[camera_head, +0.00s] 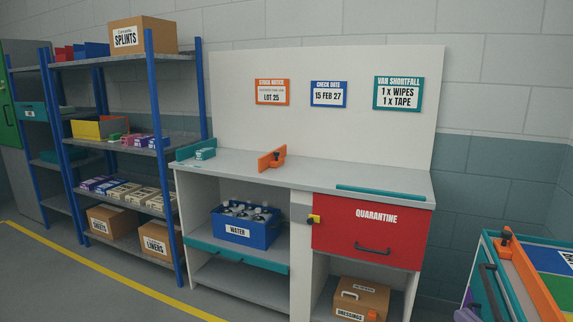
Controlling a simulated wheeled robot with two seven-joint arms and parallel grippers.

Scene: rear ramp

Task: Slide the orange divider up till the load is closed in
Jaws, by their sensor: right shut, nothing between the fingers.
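My left gripper is out of view.
A red QUARANTINE drawer (340,237) and a blue WATER crate (248,232) are under the bench. A teal strip (385,193) edges the bench's right front. A cart with an orange bar (530,277) stands at lower right. Blue-framed shelves (125,145) stand left. Floor before the bench is open.

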